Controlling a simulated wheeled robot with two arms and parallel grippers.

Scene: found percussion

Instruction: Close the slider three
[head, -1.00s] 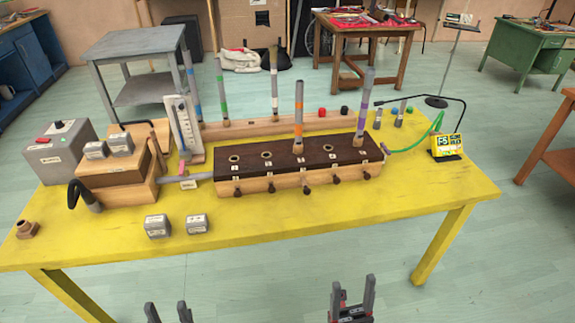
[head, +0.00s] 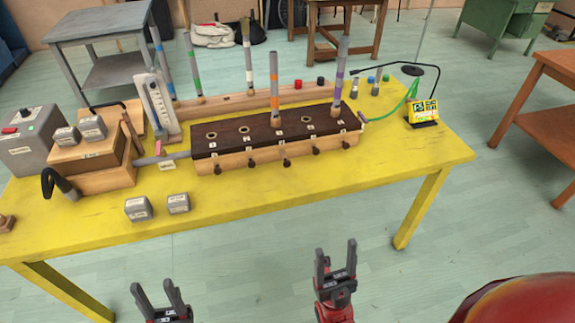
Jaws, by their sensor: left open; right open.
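The wooden chest (head: 235,159) with a dark top stands mid-table. Several slider knobs stick out along its front. The middle one, slider three (head: 287,162), is a small dark knob below the tube with the orange band (head: 275,92). How far it is pulled out is too small to tell. My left gripper (head: 155,285) is open and empty, low in the head view, in front of the table. My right gripper (head: 336,250) is open and empty, in front of the table's front edge, below and right of the knobs. Neither gripper touches anything.
The yellow table (head: 240,222) has clear room in front of the chest. Two grey blocks (head: 138,208) lie front left. A wooden bellows-like box (head: 90,158) stands left. A yellow display (head: 423,110) stands right. A rounded red shape fills the bottom right corner.

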